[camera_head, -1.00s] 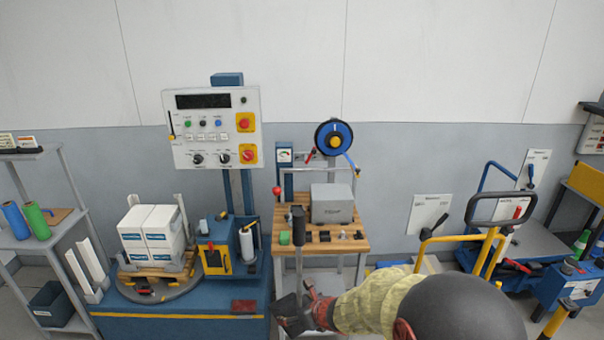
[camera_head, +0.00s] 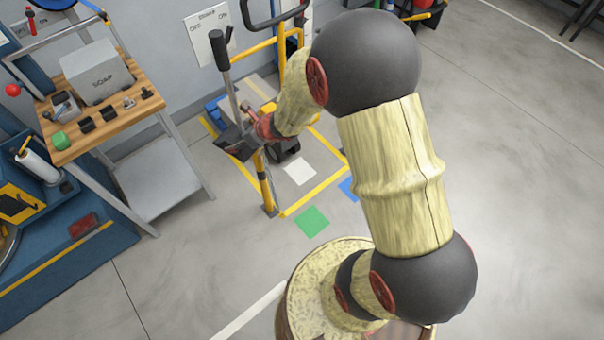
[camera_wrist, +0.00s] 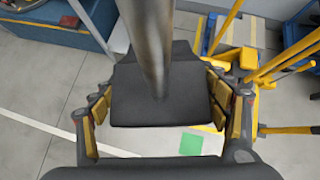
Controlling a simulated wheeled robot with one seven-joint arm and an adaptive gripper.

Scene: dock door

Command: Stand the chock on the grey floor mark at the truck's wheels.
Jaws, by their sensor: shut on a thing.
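The chock is a dark wedge (camera_head: 234,140) with a long upright handle ending in a black grip. My gripper (camera_head: 249,133) is shut on it and holds it above the floor, left of the yellow-framed truck (camera_head: 268,47). In the wrist view the black chock (camera_wrist: 160,98) sits between the fingers of my gripper (camera_wrist: 160,110), its metal pole rising towards the camera. A dark wheel (camera_head: 287,151) shows low under the truck. A pale square floor mark (camera_head: 300,171) lies near it; I cannot tell whether it is grey or white.
A green floor mark (camera_head: 311,221) and a partly hidden blue one (camera_head: 348,188) lie nearby. A yellow post (camera_head: 265,187) and yellow floor lines stand close to the chock. A wooden-topped bench (camera_head: 105,115) is at the left. Open floor lies to the right.

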